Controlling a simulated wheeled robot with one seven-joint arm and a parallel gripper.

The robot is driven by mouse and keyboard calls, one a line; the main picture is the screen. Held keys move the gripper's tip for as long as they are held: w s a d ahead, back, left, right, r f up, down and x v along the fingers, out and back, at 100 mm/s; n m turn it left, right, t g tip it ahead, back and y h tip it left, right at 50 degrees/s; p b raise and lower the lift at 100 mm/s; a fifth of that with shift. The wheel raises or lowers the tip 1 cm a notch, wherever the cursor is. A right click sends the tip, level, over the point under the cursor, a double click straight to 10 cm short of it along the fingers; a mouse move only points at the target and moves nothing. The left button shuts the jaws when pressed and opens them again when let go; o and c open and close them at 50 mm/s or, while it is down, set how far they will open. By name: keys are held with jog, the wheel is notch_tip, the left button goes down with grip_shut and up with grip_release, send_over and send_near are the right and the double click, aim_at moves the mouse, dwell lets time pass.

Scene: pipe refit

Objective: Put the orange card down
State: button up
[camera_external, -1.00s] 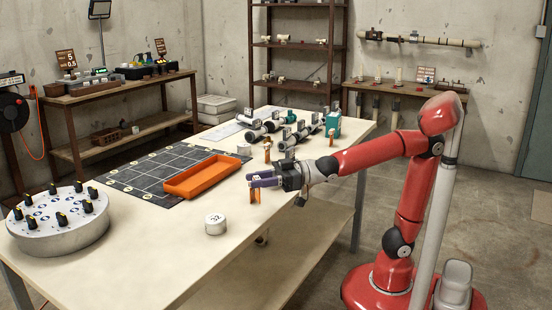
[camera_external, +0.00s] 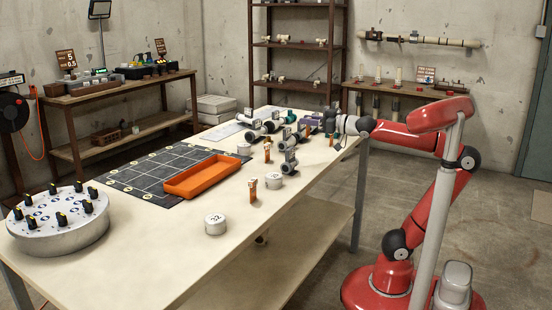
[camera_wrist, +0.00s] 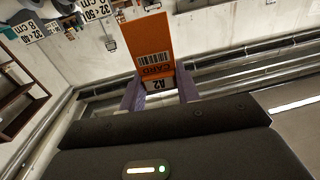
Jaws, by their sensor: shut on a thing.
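The gripper is shut on the card's lower end. In the external view my gripper (camera_external: 320,118) is at the far right end of the long table (camera_external: 150,265), over or beside the grey pipe fittings. The held card cannot be made out there. A small orange upright piece (camera_external: 253,190) stands near the table's front edge, and another (camera_external: 267,150) stands farther back.
Grey pipe parts (camera_external: 289,163) and a white round piece (camera_external: 273,180) stand near the upright pieces. An orange tray (camera_external: 200,178) rests on the dark grid mat (camera_external: 145,163). A white "32" cylinder (camera_external: 215,224) stands in front, with bare tabletop around it.

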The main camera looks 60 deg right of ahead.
jog(key=d, duration=0.2)
jog(key=shift+s+d+f+m+h, duration=0.1)
jog(key=shift+s+d+m+h, duration=0.2)
jog(key=shift+s+d+h, duration=0.1)
notch_tip(320, 180, down, 10)
jog(key=b, duration=0.2)
jog(key=shift+r+b, duration=0.2)
jog(key=shift+b, duration=0.15)
jog(key=shift+f, duration=0.15)
jog(key=o, duration=0.9)
jog(key=shift+o, duration=0.2)
